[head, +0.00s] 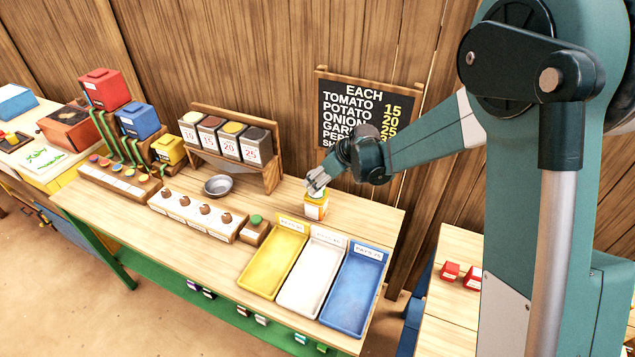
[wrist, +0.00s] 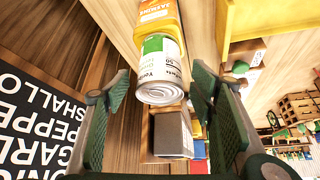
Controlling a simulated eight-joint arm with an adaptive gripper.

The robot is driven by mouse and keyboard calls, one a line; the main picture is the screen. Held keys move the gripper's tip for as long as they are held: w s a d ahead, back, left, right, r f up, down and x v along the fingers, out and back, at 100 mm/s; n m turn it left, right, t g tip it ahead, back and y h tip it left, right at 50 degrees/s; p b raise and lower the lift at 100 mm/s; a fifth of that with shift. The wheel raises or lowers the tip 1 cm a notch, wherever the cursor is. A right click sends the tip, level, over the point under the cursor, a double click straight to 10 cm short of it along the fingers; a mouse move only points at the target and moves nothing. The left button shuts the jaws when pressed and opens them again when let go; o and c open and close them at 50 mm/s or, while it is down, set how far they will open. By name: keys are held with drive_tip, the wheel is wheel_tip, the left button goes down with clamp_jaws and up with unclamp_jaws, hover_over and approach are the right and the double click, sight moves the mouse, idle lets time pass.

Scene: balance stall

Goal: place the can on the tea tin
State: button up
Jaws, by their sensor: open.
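The yellow-orange tea tin (head: 315,211) stands upright on the wooden table near the back wall, with a white label. It also shows at the top of the wrist view (wrist: 154,14), with jasmine lettering. The can (wrist: 160,68), silver-ended with a white and green label, appears to stand upright on the tin's top in the wrist view. In the head view my gripper mostly hides the can. My gripper (head: 317,180) is just above the tin. In the wrist view my gripper (wrist: 158,78) is open, one finger on each side of the can, with visible gaps.
Yellow (head: 272,257), white (head: 311,274) and blue (head: 352,291) trays lie in front of the tin. A rack of bins (head: 228,143) stands to the left, with a metal bowl (head: 218,186) before it. A price board (head: 362,112) hangs behind.

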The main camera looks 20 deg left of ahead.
drive_tip(key=v, duration=0.8)
drive_tip(key=shift+d, duration=0.15)
drive_tip(key=shift+r, duration=0.15)
idle(0.5)
drive_tip(key=s+d+r+m+t+h, duration=0.1)
drive_tip(key=s+d+r+m, duration=0.15)
drive_tip(key=d+r, duration=0.45)
drive_tip(key=s+d+r+m+t+h, duration=0.1)
drive_tip(key=s+d+r+m, duration=0.2)
drive_tip(key=d, duration=0.9)
drive_tip(key=s+d+r+m+t, duration=0.1)
drive_tip(key=s+d+r, duration=0.35)
drive_tip(key=d, duration=0.45)
drive_tip(key=s+d+m+t+h, duration=0.2)
drive_tip(key=s+d+m, duration=0.6)
drive_tip(key=s+d, duration=1.3)
drive_tip(key=d+h, duration=0.2)
drive_tip(key=shift+d, duration=0.4)
